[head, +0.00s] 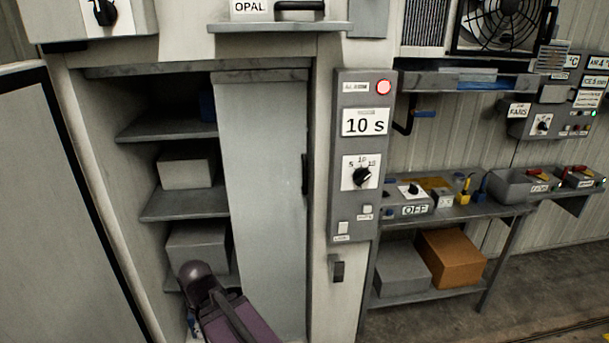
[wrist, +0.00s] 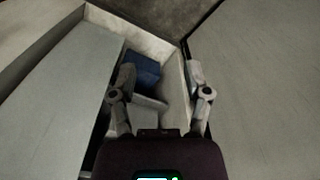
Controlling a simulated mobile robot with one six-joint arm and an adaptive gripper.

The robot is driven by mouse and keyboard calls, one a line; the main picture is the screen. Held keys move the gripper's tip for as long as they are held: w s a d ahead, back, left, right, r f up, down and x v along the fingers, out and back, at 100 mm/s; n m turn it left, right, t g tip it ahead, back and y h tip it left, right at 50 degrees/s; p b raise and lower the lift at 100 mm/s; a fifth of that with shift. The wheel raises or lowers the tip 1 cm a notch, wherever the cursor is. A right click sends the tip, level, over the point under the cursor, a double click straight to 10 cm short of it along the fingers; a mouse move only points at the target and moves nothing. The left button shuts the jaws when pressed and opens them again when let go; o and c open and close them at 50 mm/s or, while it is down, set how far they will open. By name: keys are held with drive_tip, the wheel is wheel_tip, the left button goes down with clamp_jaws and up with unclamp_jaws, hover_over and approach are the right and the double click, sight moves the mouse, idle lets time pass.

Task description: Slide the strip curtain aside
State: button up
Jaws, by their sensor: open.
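The strip curtain seems to be the flat pale grey panel (head: 265,190) over the right part of the cabinet opening in the head view; separate strips cannot be made out. The left part of the opening is uncovered. In the wrist view a grey panel (wrist: 60,85), likely the same one, fills the left side. My gripper (wrist: 160,72) is open and empty at the opening. Its left finger is close to the panel's edge; I cannot tell if they touch. In the head view my arm is low in front of the opening, and the gripper's fingers cannot be made out.
Shelves (head: 180,205) hold grey boxes (head: 187,168) and a blue item (head: 206,105), likely the blue box (wrist: 142,70) in the wrist view. An open door (head: 55,200) stands at left. A control post (head: 360,150) with a lit red lamp and a bench (head: 470,212) are at right.

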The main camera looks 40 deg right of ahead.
sight(264, 182)
drive_tip(key=shift+w+d, duration=0.1)
drive_tip(key=shift+d, duration=0.2)
drive_tip(key=shift+d, duration=0.1)
drive_tip(key=w+d+r+n+g+h+p, duration=0.1)
drive_tip(key=w+d+r+n+h, duration=0.25)
drive_tip(key=w+d, duration=0.4)
drive_tip(key=w+d+r+n+g+h, duration=0.1)
drive_tip(key=w+d+r+n+h, duration=0.3)
drive_tip(key=d, duration=0.7)
drive_tip(key=w+d+r+n+g+h, duration=0.1)
drive_tip(key=w+d+r+n+h, duration=0.1)
drive_tip(key=w+d+r+h, duration=0.1)
drive_tip(key=w+d+r+n+g+h+p, duration=0.1)
drive_tip(key=w+d+r+n+g+h, duration=0.1)
drive_tip(key=d+r, duration=0.4)
drive_tip(key=w+d+r+n+g+h, duration=0.1)
drive_tip(key=w+d+r+n+h, duration=0.1)
drive_tip(key=w+d+r+h, duration=0.2)
drive_tip(key=shift+w+d+r, duration=0.2)
drive_tip(key=shift+w+r, duration=0.15)
